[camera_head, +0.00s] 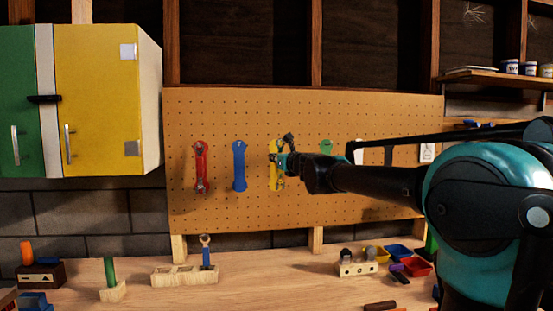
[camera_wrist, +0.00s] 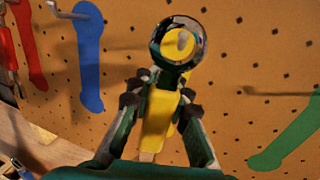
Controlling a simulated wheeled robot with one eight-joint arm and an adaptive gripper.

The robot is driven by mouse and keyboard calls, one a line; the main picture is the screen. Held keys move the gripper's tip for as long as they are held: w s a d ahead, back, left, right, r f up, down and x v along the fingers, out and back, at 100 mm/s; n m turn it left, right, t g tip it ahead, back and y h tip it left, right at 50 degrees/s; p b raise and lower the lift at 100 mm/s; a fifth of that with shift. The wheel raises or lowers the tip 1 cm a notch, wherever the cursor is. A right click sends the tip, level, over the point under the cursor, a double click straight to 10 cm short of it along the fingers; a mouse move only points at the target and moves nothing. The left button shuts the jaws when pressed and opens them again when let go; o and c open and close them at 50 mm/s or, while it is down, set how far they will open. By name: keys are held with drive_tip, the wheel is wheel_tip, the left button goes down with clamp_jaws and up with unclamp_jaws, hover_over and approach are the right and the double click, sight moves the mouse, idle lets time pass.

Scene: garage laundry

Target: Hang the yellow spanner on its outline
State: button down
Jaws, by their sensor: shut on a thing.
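My gripper (camera_wrist: 162,100) is shut on the yellow spanner (camera_wrist: 157,124), with a finger on each side of its yellow handle. Yellow shows through the ring. In the head view my gripper (camera_head: 281,160) is in front of the yellow outline (camera_head: 276,145) and hides much of it. The spanner is hard to tell from the outline there. I cannot tell whether the ring is around a peg or touches the board.
The red outline (camera_head: 201,150) bears a red spanner. The blue outline (camera_head: 239,165) is left of my gripper and the green outline (camera_head: 326,147) right. A blue spanner (camera_head: 206,250) stands in a wooden block (camera_head: 170,276) on the bench. Small bins (camera_head: 418,267) are at right.

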drive_tip(key=w, duration=0.4)
drive_tip(key=shift+w+a+f, duration=0.15)
drive_tip(key=shift+w+a, duration=0.05)
drive_tip(key=shift+a, duration=0.2)
drive_tip(key=shift+w+d+f, duration=0.1)
drive_tip(key=shift+f, duration=0.2)
idle(0.7)
drive_tip(key=c, duration=1.8)
unclamp_jaws()
drive_tip(key=shift+o, duration=1.2)
drive_tip(key=shift+w+d+f, duration=0.1)
drive_tip(key=shift+w+f, duration=0.3)
drive_tip(key=shift+w, duration=0.15)
drive_tip(key=o, duration=0.4)
drive_tip(key=shift+w, duration=0.15)
drive_tip(key=shift+a, duration=0.2)
